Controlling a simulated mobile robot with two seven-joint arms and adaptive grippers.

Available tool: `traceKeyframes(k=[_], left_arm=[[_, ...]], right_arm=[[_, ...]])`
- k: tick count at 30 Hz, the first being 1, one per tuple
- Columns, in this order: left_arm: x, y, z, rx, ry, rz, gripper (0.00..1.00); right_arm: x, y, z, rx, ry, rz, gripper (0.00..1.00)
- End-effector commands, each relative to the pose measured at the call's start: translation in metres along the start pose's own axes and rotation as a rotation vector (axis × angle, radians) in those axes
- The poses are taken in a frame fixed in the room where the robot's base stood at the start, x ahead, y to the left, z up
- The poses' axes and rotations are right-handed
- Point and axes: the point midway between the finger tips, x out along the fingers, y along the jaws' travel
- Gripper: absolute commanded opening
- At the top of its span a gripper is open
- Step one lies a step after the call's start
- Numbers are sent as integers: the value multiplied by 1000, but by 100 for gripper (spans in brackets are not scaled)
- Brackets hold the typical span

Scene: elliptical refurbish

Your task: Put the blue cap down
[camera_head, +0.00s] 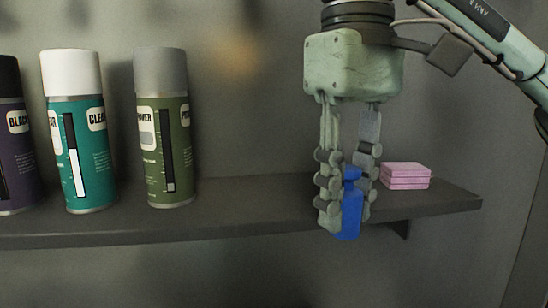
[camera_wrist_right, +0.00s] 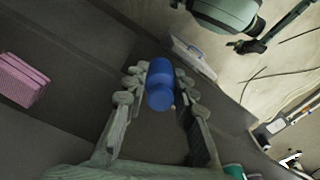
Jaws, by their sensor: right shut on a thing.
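The blue cap (camera_head: 350,207) is held between the fingers of my right gripper (camera_head: 347,200) in the head view. Its lower end sticks out below the fingertips, in front of the shelf's front edge. In the right wrist view the blue cap (camera_wrist_right: 160,85) sits between the two fingers of the right gripper (camera_wrist_right: 158,95). The gripper is shut on it and points down. I cannot tell whether the cap touches the shelf. My left gripper is not in view.
A grey shelf (camera_head: 250,208) runs across the head view. Spray cans in purple (camera_head: 18,170), teal (camera_head: 97,150) and green (camera_head: 172,150) stand on its left. Pink sponges (camera_head: 405,175) lie right of the gripper. Shelf space between the green can and gripper is clear.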

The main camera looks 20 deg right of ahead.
Motion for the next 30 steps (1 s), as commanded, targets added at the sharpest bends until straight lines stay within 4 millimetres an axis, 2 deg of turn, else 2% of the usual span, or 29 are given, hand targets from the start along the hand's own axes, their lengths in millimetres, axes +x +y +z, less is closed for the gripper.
traceKeyframes(k=[1, 6, 12, 19, 24, 27, 30], left_arm=[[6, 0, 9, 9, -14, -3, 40], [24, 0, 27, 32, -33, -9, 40], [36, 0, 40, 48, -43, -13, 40], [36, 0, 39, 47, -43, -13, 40], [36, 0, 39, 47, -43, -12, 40], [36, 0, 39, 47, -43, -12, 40], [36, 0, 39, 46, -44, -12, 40]], right_arm=[[-4, 5, -13, 4, -2, -1, 14], [-10, 22, -55, 3, -2, -1, 14], [-13, 34, -93, -2, -1, 2, 14], [-12, 24, -111, -3, 0, 1, 14], [-12, 13, -138, -2, -2, 1, 14], [-2, 14, -137, -1, -2, 0, 14], [0, 14, -137, -2, 1, 0, 14]])
